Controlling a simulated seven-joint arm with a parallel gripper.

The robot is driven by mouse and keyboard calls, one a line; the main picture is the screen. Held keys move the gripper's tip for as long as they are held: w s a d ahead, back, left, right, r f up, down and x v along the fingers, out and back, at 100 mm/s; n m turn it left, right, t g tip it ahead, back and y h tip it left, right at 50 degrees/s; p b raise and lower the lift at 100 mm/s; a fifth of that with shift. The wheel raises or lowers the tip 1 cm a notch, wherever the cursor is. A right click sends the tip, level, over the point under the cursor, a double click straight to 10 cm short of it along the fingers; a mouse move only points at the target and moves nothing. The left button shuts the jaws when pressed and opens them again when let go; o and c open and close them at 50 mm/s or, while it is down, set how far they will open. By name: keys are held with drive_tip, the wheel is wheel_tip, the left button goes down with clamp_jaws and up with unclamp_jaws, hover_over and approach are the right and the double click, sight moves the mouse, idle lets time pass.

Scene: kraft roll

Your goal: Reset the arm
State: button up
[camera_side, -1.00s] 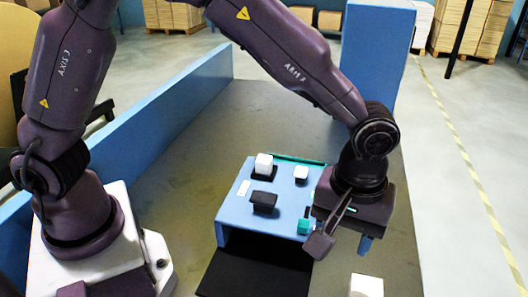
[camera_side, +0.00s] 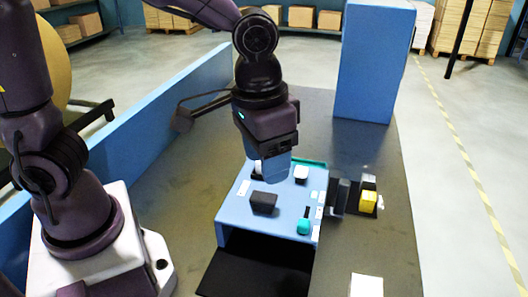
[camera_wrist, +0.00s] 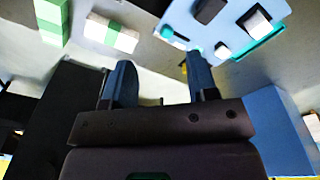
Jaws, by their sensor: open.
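My gripper (camera_side: 270,175) is open and empty, pointing down. In the side view its blue fingers overlap the back edge of a blue panel box (camera_side: 285,222). They partly hide a white cube at its back left; I cannot tell the height above it. In the wrist view the two fingers (camera_wrist: 160,70) stand apart with nothing between them. The panel (camera_wrist: 205,28) is at the upper right there.
A yellow block (camera_side: 368,201) and a dark grey block (camera_side: 340,196) stand right of the panel. A white block (camera_side: 366,285) is at the front. A tall blue post (camera_side: 375,60) stands behind, and a low blue wall (camera_side: 150,125) runs along the left. Much of the dark tabletop is clear.

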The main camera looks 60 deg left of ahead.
drive_tip(key=shift+s+a+r, duration=0.1)
drive_tip(key=shift+a, duration=0.05)
drive_tip(key=s+a+r+t, duration=0.4)
drive_tip(key=s+a+r, duration=0.3)
drive_tip(key=a, duration=0.4)
drive_tip(key=shift+s+r+n+t, duration=0.3)
drive_tip(key=shift+s+n, duration=0.1)
drive_tip(key=shift+s, duration=0.1)
